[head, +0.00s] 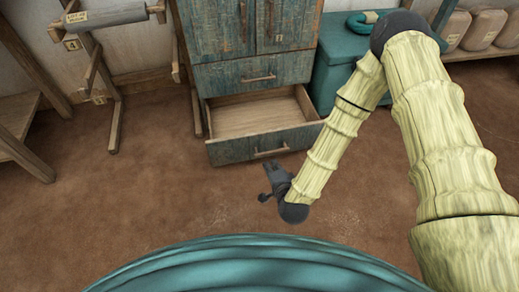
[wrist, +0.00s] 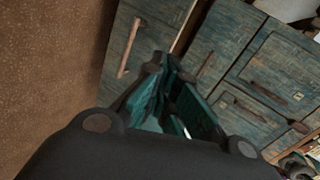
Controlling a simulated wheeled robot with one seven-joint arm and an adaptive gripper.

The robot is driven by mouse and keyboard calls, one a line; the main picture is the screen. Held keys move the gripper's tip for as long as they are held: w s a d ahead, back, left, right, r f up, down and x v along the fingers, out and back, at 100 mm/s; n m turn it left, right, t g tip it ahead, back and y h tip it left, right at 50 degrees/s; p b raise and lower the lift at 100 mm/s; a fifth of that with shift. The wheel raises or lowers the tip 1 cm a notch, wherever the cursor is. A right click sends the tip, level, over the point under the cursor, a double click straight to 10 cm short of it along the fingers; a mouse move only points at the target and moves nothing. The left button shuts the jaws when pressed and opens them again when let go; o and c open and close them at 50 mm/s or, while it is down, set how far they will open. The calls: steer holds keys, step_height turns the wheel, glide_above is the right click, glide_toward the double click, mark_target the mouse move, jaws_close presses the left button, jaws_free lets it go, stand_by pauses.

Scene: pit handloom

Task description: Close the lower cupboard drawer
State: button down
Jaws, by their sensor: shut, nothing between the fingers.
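The lower cupboard drawer (head: 231,151) is pulled well out from the teal, weathered cupboard (head: 218,30), its bare wood inside showing and looking empty. Its front has a horizontal wooden handle. In the wrist view the drawer front (wrist: 151,38) is at the upper left, with its handle running aslant. My gripper (head: 270,167) is shut and empty, in front of the drawer's front, below and near the handle in the head view. In the wrist view my gripper's fingers (wrist: 166,64) point toward the cupboard. I cannot tell whether they touch the drawer.
The upper drawer (head: 255,73) and the cupboard doors above it are shut. A teal chest (head: 330,78) stands right of the cupboard. A wooden frame with a roller (head: 110,17) stands at the left. Brown floor in front of the drawer is clear.

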step_height(320, 180, down, 2)
steer(key=w+m+b, duration=0.1)
steer(key=w+b, duration=0.1)
steer(key=t+b, duration=0.2)
steer(key=b, duration=0.6)
glide_toward(258, 136)
steer(key=shift+m, duration=0.4)
steer(key=x, duration=0.5)
steer(key=shift+w+f, duration=0.1)
steer(key=shift+f, duration=0.25)
steer(key=shift+w+a+r, duration=0.15)
steer(key=shift+w+a, duration=0.1)
steer(key=shift+w, duration=0.5)
